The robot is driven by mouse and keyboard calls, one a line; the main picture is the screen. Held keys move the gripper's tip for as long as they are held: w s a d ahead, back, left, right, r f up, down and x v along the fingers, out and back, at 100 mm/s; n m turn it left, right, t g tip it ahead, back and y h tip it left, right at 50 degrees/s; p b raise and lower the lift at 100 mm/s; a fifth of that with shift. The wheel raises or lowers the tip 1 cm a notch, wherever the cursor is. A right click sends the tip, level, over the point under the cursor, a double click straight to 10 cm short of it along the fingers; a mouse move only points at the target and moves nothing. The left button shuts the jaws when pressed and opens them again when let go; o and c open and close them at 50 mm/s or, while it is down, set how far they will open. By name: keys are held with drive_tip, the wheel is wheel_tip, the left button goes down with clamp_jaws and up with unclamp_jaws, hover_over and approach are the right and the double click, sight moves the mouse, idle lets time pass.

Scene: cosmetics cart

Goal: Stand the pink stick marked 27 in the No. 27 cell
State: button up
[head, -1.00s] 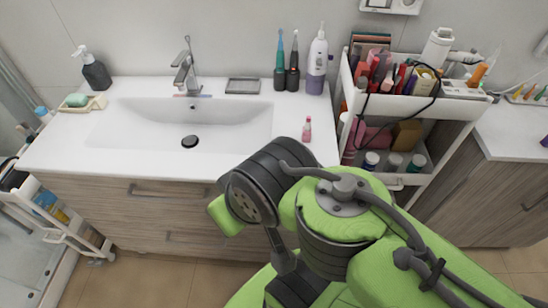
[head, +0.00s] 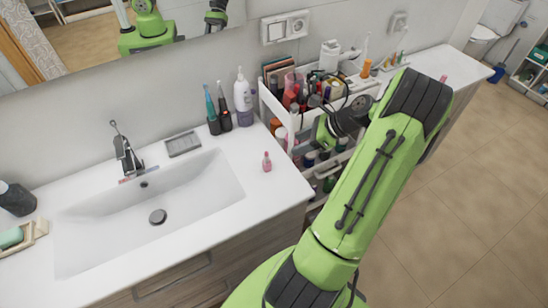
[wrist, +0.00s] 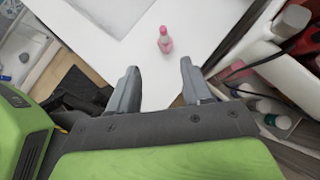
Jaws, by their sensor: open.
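A small pink bottle-like item (head: 267,162) stands upright on the white counter, right of the sink. It also shows in the wrist view (wrist: 165,40), beyond my fingertips. A smaller pink item (head: 443,78) is on the far right counter. I can read no number on either and cannot tell which is the stick marked 27. My gripper (wrist: 158,70) is open, with nothing between its fingers. In the head view it is mostly hidden by my arm, in front of the cart. I cannot make out a No. 27 cell.
A white cart (head: 297,145) full of cosmetics stands beside the counter's right end, partly behind my arm. A white-purple bottle (head: 244,98) and toothbrushes stand at the wall. The sink (head: 150,215) is empty. Counter around the pink bottle is clear.

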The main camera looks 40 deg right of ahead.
sight(266, 155)
drive_tip(key=x, duration=1)
drive_tip(key=b+x, duration=0.1)
drive_tip(key=x, duration=0.5)
drive_tip(key=shift+w+d, duration=0.3)
drive_tip(key=shift+d, duration=0.1)
drive_tip(key=shift+s+r, duration=0.1)
drive_tip(key=shift+s, duration=0.05)
drive_tip(key=shift+c, duration=0.6)
clamp_jaws()
